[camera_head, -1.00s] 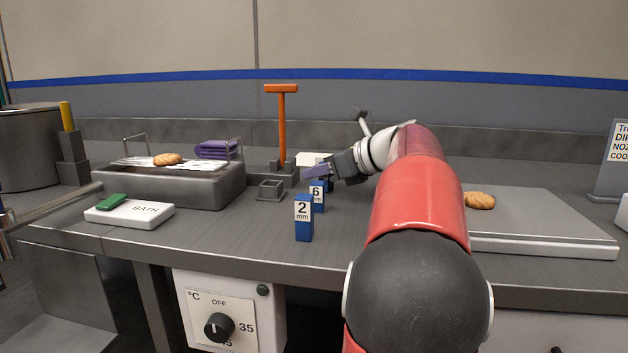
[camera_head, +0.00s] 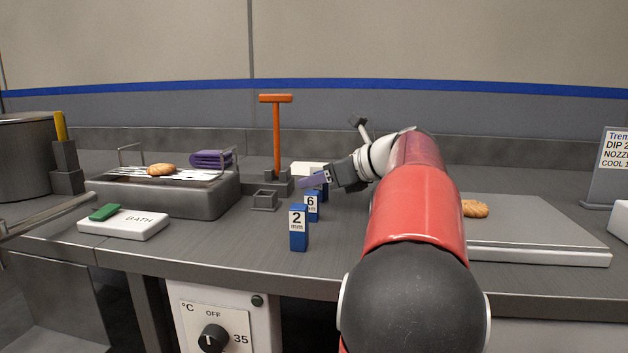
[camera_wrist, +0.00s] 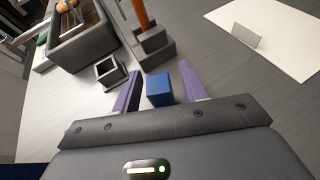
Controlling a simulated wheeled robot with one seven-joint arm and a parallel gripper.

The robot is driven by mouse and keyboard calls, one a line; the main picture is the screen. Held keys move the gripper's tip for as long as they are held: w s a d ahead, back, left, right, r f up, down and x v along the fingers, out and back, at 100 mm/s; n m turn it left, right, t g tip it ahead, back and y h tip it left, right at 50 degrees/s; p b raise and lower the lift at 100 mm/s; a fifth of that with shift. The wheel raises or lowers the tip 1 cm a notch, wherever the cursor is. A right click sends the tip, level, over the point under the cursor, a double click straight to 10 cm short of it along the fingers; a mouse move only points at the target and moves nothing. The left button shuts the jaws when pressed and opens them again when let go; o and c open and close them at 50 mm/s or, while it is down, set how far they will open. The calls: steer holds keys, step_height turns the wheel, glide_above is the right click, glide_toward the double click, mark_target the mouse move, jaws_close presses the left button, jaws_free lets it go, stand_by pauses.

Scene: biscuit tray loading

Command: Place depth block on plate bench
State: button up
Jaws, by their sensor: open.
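An orange T-handle (camera_head: 276,135) stands behind a small square holder (camera_head: 264,199). Bench between 2 mm block and plate is partly covered by my arm.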

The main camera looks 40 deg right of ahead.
steer(key=v, duration=1)
steer(key=shift+s+d+r+p, duration=0.1)
steer(key=shift+s+r+p, duration=0.05)
steer(key=shift+s+p, duration=0.25)
